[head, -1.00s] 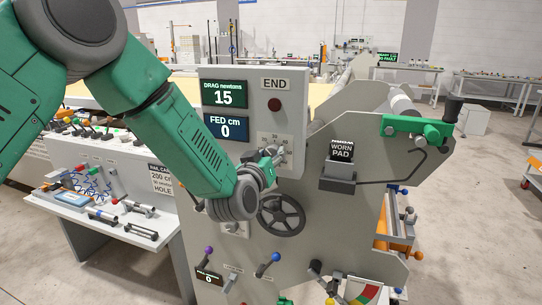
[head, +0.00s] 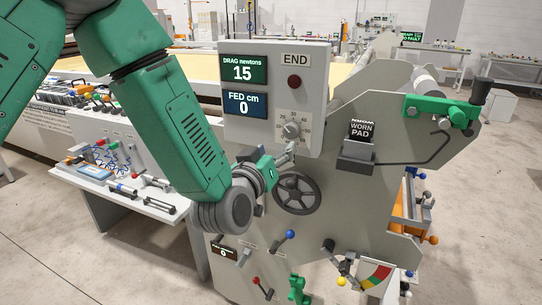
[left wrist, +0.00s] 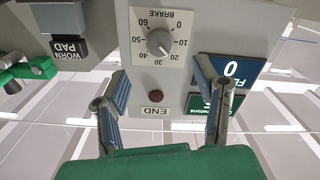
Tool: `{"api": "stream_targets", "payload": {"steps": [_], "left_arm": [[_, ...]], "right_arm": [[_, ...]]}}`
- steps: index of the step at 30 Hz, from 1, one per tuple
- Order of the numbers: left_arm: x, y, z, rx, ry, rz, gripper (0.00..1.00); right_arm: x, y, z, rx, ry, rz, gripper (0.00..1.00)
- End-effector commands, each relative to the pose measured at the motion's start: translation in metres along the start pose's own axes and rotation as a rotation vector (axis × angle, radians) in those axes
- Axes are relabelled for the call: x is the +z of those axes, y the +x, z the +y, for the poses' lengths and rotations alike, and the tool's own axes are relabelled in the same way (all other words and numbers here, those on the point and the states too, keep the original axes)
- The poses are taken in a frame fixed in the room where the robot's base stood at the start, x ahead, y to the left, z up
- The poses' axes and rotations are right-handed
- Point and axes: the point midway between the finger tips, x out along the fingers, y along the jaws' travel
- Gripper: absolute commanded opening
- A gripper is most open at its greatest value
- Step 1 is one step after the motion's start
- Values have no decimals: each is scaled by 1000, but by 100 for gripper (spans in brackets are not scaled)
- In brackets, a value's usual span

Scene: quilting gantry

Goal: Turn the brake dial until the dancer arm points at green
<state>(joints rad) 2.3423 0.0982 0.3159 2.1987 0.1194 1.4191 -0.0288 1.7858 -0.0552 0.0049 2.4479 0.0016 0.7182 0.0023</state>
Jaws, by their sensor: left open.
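The brake dial (head: 291,129) is a small grey knob on the light grey panel, below the displays reading DRAG 15 and FED 0. In the left wrist view the dial (left wrist: 160,42) appears upside down, its pointer seemingly near 20 to 30. My left gripper (head: 291,152) is just below the dial. In the wrist view its open fingers (left wrist: 162,75) stand apart with nothing between them, and the dial lies beyond the tips. A red, yellow and green scale (head: 376,277) is low on the machine. I cannot tell where the dancer arm points. My right gripper is not in view.
A spoked handwheel (head: 297,194) is close to the left gripper. A red END button (head: 294,82) is above the dial. The WORN PAD box (head: 357,150) juts out at right. Levers with blue (head: 289,234) and yellow knobs (head: 341,281) stick out below.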

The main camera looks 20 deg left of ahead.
Motion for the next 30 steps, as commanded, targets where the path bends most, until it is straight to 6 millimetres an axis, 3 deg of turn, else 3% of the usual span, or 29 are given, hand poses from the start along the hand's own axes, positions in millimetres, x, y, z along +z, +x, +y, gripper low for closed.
{"api": "stream_targets", "payload": {"steps": [7, 23, 26, 29, 30], "left_arm": [[1, -24, 0, 0, 0, -2, 56], [6, -27, -2, -1, 3, -14, 56], [33, -32, -10, -9, 17, -82, 56], [85, -48, -27, -24, 46, -224, 56], [111, -58, -37, -32, 60, -298, 56]], "right_arm": [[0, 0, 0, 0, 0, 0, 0], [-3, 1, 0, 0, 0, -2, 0], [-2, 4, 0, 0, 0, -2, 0], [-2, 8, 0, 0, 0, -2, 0], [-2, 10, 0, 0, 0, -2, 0]]}}
